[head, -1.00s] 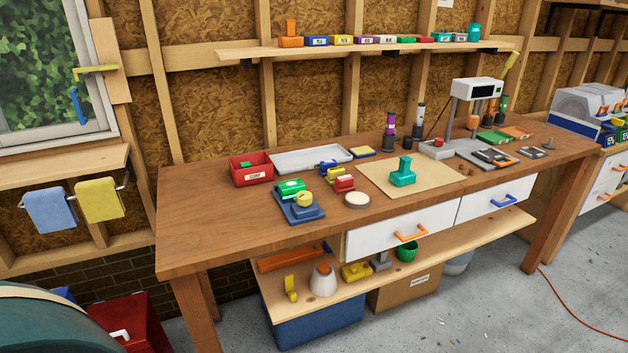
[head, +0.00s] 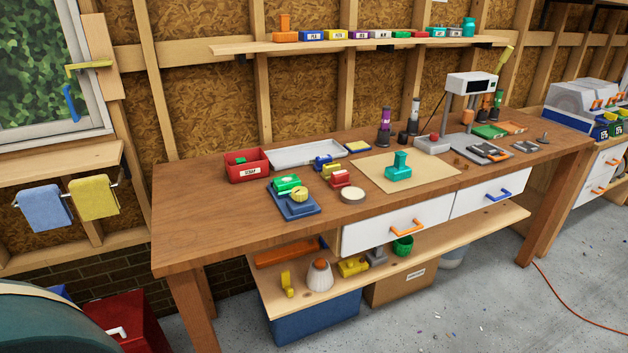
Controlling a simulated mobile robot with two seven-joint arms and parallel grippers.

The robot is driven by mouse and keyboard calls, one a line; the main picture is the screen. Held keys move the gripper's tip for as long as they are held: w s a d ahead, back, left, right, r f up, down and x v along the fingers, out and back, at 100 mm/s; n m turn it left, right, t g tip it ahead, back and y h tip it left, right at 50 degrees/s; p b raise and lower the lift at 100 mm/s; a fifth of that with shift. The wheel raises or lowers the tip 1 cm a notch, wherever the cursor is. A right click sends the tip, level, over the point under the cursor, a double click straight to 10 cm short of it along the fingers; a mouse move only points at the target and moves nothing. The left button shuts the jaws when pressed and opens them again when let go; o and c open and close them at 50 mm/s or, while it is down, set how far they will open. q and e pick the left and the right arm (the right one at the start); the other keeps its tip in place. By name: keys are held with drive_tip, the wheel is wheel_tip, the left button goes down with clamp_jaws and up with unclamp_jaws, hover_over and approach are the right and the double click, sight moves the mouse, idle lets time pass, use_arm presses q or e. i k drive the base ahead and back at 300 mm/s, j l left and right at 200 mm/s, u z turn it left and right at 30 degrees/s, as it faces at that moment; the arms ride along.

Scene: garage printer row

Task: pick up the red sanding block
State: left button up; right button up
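A small red block (head: 341,179), which looks like the red sanding block, sits on the wooden workbench (head: 210,218). It lies behind a round pale disc (head: 353,196) and in front of a small yellow block (head: 331,173). A green block (head: 287,183) is to its left, at a blue tray (head: 289,208). A tan mat (head: 432,172) with a teal tool (head: 399,167) is to its right. Neither of my grippers is in view.
A red bin (head: 247,173) and a grey tray (head: 300,154) stand along the back. A grey machine (head: 467,95) stands at the right. The bench's left end is bare. White drawers (head: 398,228) and a lower shelf (head: 430,242) are under the top.

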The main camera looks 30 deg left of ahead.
sight(339, 179)
drive_tip(key=i+l+u, duration=0.1)
drive_tip(key=u, duration=0.3)
drive_tip(key=i+l+u, duration=0.1)
drive_tip(key=u, duration=0.3)
drive_tip(key=i+l+u, duration=0.3)
drive_tip(key=i+l, duration=0.15)
drive_tip(key=l, duration=0.2)
drive_tip(key=i+l+u, duration=0.1)
drive_tip(key=l, duration=0.3)
drive_tip(key=i, duration=0.1)
